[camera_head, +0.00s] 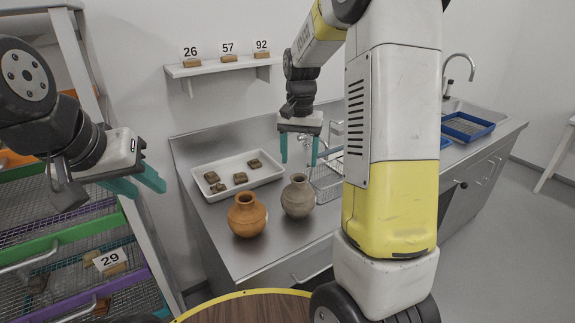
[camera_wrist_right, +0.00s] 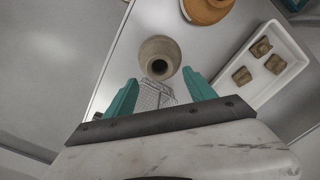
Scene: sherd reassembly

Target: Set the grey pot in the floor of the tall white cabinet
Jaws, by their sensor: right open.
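The grey pot (camera_head: 298,197) stands upright on the steel counter, right of an orange-brown pot. My right gripper (camera_head: 299,161) is open and empty above it, fingers pointing down. In the right wrist view the grey pot (camera_wrist_right: 160,50) shows its dark mouth just beyond and between the two open teal fingertips (camera_wrist_right: 160,82). My left gripper (camera_head: 148,191) is at the left, its teal fingers apart with nothing between them, well away from the pots. I cannot make out a tall white cabinet for certain; a white-framed rack (camera_head: 72,50) with mesh drawers stands at the left.
The orange-brown pot (camera_head: 247,214) stands close beside the grey one. A white tray (camera_head: 270,176) with several sherds lies behind. A wire basket (camera_head: 327,184) is to the right, partly behind my arm. A round wooden table (camera_head: 250,308) is in front. A wall shelf (camera_head: 222,66) hangs above.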

